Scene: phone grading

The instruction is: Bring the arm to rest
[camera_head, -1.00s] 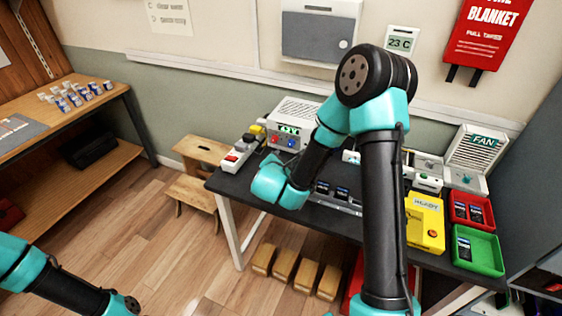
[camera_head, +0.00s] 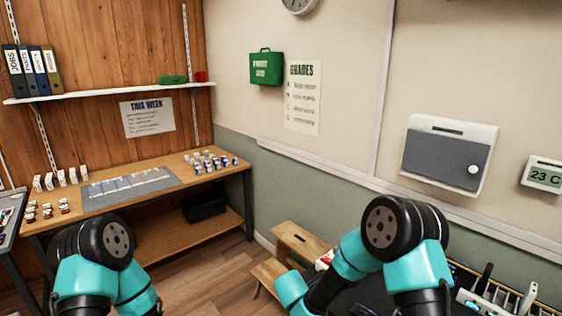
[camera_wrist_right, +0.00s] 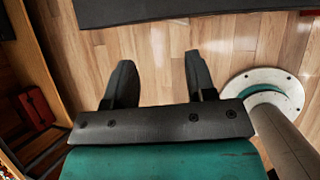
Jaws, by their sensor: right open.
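My right gripper (camera_wrist_right: 160,84) shows in the right wrist view with its two dark fingers spread wide apart. Nothing is between them, and bare wooden floor lies beyond. In the head view my right arm is bent at the lower right, over the dark workbench, and its gripper is not visible there. My left arm shows at the lower left of the head view, and its gripper is out of sight.
A dark table edge (camera_wrist_right: 150,10) crosses the top of the right wrist view. In the head view, a wooden bench (camera_head: 115,192) with small bottles (camera_head: 210,162) stands at left. A wooden step stool (camera_head: 300,243) stands near my right arm. A grey wall box (camera_head: 447,157) hangs at right.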

